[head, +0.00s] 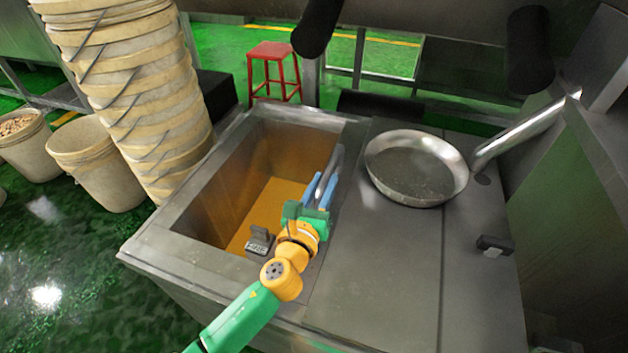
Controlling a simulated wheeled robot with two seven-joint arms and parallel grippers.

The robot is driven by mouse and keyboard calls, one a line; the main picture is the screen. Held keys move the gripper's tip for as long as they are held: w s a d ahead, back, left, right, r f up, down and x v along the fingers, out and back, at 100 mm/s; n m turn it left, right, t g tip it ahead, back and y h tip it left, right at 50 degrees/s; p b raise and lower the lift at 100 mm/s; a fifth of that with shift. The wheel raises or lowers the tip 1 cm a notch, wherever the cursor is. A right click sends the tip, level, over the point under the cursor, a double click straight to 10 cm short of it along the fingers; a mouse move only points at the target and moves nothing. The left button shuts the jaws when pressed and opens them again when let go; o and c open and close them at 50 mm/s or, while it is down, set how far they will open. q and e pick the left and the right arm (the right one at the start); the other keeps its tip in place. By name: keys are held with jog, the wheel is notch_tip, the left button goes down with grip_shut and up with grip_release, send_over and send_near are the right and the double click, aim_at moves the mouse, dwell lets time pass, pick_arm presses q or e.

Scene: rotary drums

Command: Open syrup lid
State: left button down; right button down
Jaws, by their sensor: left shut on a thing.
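The steel syrup vat (185,215) stands in front of me in the head view. Its left part is uncovered, and amber syrup (270,205) shows inside. A flat steel lid panel (365,255) covers the part to the right of the opening. My left gripper (327,180) is over the right edge of the opening, its blue fingers shut on a grey curved handle (338,160). Whether this handle is fixed to the lid panel is hard to tell. My left arm hides part of the near rim. My right gripper is not in view.
A shallow steel pan (415,168) sits on the right-hand cover, with a small dark handle (495,245) nearer me. A dark labelled piece (260,242) is at the opening's near side. Stacked buckets (140,90) stand left; a red stool (273,70) stands behind.

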aim_at(317, 200)
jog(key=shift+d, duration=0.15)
pick_arm(q)
jog(key=c, duration=0.7)
grip_release()
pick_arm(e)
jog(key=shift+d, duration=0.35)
pick_arm(q)
jog(key=shift+s+a, duration=0.1)
jog(key=shift+s, duration=0.15)
jog(key=p+v, duration=0.1)
jog(key=v, duration=0.5)
jog(key=shift+s+a, duration=0.1)
jog(key=shift+s, duration=0.2)
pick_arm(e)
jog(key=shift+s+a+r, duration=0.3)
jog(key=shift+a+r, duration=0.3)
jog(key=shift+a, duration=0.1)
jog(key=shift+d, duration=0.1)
